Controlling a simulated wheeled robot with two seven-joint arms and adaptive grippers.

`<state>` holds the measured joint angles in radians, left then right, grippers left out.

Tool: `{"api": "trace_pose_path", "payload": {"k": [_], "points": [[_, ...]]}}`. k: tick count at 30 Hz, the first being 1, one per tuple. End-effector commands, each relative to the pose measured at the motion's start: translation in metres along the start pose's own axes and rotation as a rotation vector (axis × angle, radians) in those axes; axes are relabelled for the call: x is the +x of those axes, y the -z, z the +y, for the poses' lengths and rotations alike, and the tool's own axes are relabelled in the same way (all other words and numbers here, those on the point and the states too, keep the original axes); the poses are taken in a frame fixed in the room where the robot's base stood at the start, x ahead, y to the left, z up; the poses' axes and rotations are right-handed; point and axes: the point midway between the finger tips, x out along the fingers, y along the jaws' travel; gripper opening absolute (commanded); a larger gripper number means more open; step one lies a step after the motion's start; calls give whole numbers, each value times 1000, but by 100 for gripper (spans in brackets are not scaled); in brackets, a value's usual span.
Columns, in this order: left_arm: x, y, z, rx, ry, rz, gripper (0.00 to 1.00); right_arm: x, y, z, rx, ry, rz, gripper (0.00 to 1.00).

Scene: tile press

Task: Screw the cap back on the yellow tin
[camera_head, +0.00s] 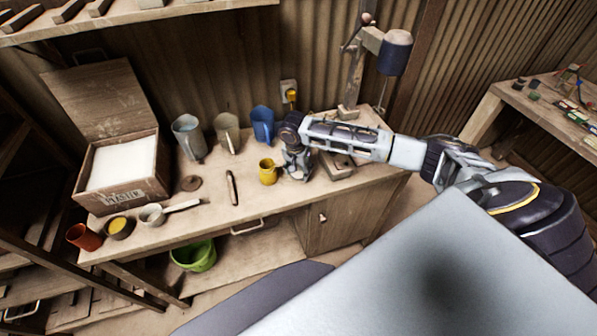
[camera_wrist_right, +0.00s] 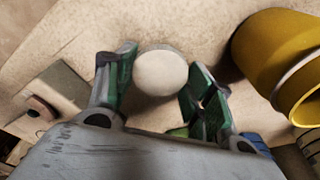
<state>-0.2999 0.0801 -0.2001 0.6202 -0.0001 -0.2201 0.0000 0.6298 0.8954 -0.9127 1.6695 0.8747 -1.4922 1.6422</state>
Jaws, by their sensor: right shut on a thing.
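The yellow tin (camera_head: 268,172) stands upright on the workbench, with its mouth open at the top. It also shows at the right edge of the right wrist view (camera_wrist_right: 278,50), with its rim towards the camera. My right gripper (camera_head: 296,175) is just right of the tin, low over the bench. In the right wrist view its green-padded fingers (camera_wrist_right: 162,78) are shut on a pale round cap (camera_wrist_right: 160,72), which sits between the tips, apart from the tin. In the head view I cannot make out the cap behind the fingers. My left gripper is not in view.
A blue jug (camera_head: 263,124), a beige jug (camera_head: 227,132) and a grey jug (camera_head: 188,137) stand behind the tin. A dark stick-like tool (camera_head: 232,187) lies to its left. A flat plate with a block (camera_head: 338,166) lies right of the gripper.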

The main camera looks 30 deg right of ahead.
Motion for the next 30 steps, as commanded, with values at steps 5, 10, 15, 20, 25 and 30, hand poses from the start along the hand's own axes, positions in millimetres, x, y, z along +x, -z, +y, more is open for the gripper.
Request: {"api": "trace_pose_path", "payload": {"k": [5, 10, 15, 20, 25, 30], "points": [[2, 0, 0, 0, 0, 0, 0, -19, 3, 0, 0, 3, 1, 46], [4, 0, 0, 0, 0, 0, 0, -44, 7, 0, 0, 2, 1, 46], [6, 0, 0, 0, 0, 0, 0, -68, 10, 0, -1, 1, 0, 46], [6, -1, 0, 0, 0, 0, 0, -84, 12, -1, 0, 1, -1, 46], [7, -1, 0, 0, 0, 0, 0, -90, 14, 0, 0, 0, 0, 46], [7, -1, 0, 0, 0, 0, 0, -91, 14, 0, 0, 0, -1, 46]]}}
